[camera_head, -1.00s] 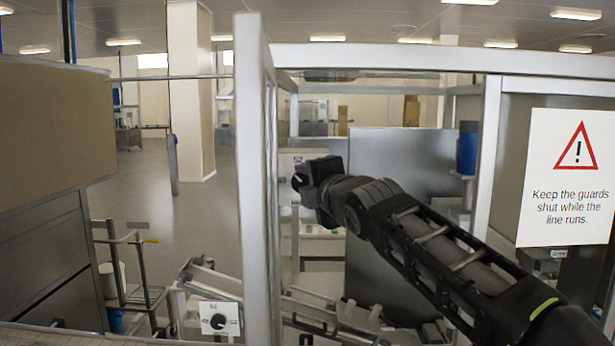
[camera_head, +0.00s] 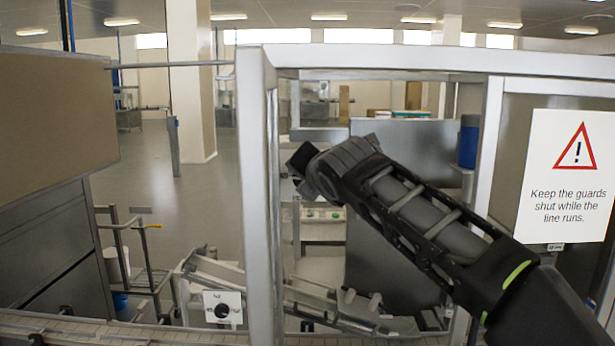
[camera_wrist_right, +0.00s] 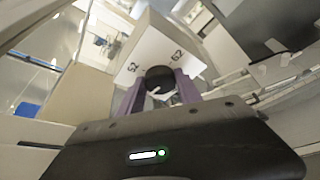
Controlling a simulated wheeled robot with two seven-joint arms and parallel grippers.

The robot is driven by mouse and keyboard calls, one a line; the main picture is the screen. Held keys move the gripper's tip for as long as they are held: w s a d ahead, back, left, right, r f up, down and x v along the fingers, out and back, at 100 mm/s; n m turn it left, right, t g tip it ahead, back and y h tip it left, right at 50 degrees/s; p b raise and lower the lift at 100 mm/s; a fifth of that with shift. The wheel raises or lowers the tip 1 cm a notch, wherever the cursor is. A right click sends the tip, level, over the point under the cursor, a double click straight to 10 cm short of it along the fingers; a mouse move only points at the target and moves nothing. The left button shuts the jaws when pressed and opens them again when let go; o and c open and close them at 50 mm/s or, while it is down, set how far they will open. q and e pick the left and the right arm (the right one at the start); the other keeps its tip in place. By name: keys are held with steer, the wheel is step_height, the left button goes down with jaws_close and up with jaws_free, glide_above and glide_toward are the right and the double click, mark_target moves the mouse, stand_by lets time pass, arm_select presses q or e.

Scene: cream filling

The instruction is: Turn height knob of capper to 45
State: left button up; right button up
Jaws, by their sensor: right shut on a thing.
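In the right wrist view a round black knob (camera_wrist_right: 158,78) stands on a white plate (camera_wrist_right: 150,47) with dark printed marks, too small to read for certain. The purple fingers of my right gripper (camera_wrist_right: 160,84) are shut on the knob, one on each side. In the head view my right arm reaches in from the lower right through the guard opening. Its gripper end (camera_head: 304,166) is partly hidden behind the wrist, and that knob cannot be seen there. My left gripper is in neither view.
A pale guard post (camera_head: 258,200) stands just left of my arm. A warning sign (camera_head: 568,178) hangs on the right guard. Another black knob (camera_head: 222,311) on a white plate sits low by the conveyor (camera_head: 150,334). A metal panel (camera_head: 400,150) stands behind my arm.

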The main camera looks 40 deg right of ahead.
steer(key=shift+f, duration=0.15)
steer(key=o, duration=1.4)
steer(key=shift+c, duration=0.2)
steer(key=b+v, duration=0.2)
steer(key=v, duration=0.6)
steer(key=shift+w, duration=0.1)
